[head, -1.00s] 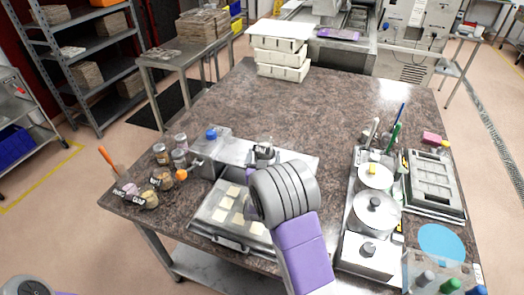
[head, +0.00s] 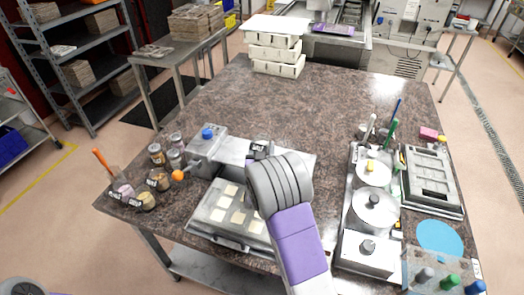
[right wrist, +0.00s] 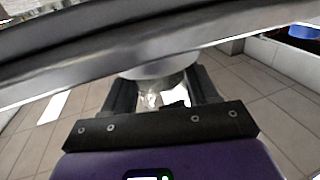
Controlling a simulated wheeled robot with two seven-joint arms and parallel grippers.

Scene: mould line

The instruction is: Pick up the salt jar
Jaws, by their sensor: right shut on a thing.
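My right gripper (right wrist: 162,95) is shut on a round, whitish, glassy jar, which I take to be the salt jar (right wrist: 152,92). A finger stands on each side of it, and its wide grey top shows above them. In the head view my right gripper (head: 259,149) is over the steel equipment at the middle of the table, mostly hidden behind my own wrist. The held jar's label cannot be read. My left gripper is out of view; only a bit of my left arm shows at the bottom left.
Several small jars (head: 157,154) and labelled bowls (head: 146,201) stand at the table's left edge. A blue-capped steel unit (head: 207,148) and a tray with pale squares (head: 216,214) are close to my gripper. Steel pots (head: 375,209) stand right.

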